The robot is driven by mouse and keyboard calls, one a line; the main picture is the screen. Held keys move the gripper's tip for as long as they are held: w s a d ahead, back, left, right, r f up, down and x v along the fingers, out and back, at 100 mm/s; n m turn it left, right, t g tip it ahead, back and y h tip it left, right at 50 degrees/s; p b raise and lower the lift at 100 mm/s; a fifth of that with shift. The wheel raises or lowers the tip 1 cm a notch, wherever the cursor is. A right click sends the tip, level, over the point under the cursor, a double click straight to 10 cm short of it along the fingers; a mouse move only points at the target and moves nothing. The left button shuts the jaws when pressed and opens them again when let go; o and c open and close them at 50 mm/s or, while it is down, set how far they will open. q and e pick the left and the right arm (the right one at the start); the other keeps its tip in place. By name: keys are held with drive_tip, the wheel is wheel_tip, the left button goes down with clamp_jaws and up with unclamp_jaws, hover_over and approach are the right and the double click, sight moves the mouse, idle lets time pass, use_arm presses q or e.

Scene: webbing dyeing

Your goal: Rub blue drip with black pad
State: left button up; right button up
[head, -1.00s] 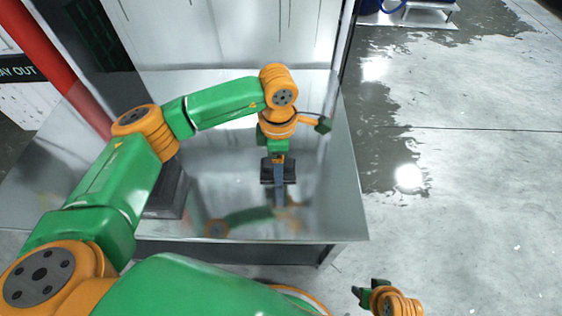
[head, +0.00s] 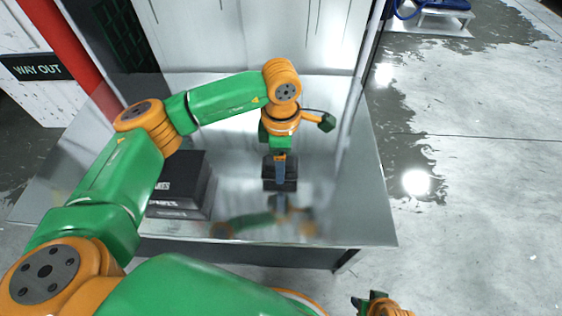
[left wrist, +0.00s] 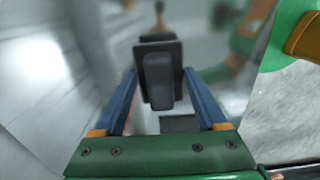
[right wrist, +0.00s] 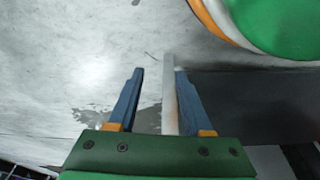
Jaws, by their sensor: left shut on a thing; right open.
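The black pad (head: 287,182) is a dark block low over the shiny metal tabletop (head: 340,215). My left gripper (head: 280,182) points down and is shut on the pad. In the left wrist view the pad (left wrist: 160,75) shows as a dark plate with a raised grip between the two blue fingers. I cannot tell whether the pad touches the tabletop. No blue drip can be made out in any view; the pad and gripper hide the surface beneath. My right gripper (head: 372,304) is open and empty, low beyond the table's front right corner; its fingers (right wrist: 160,72) show apart.
A pale upright panel (head: 250,35) rises behind the table. A red post (head: 75,50) and a WAY OUT sign (head: 38,67) are at left. Wet concrete floor (head: 480,190) is open at right.

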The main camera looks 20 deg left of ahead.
use_arm(q)
drive_tip(key=shift+r+p, duration=0.7)
drive_tip(key=shift+r, duration=0.35)
drive_tip(key=shift+r+p, duration=0.5)
drive_tip(key=shift+r, duration=0.15)
wheel_tip(320, 180, up, 2)
drive_tip(key=shift+r+p, duration=0.1)
drive_tip(key=shift+p, duration=0.75)
drive_tip(key=shift+r, duration=0.15)
use_arm(e)
drive_tip(key=s+d+f, duration=0.2)
drive_tip(key=s+f, duration=0.2)
drive_tip(key=s, duration=0.1)
drive_tip(key=shift+s+f, duration=0.2)
drive_tip(key=shift+f, duration=0.15)
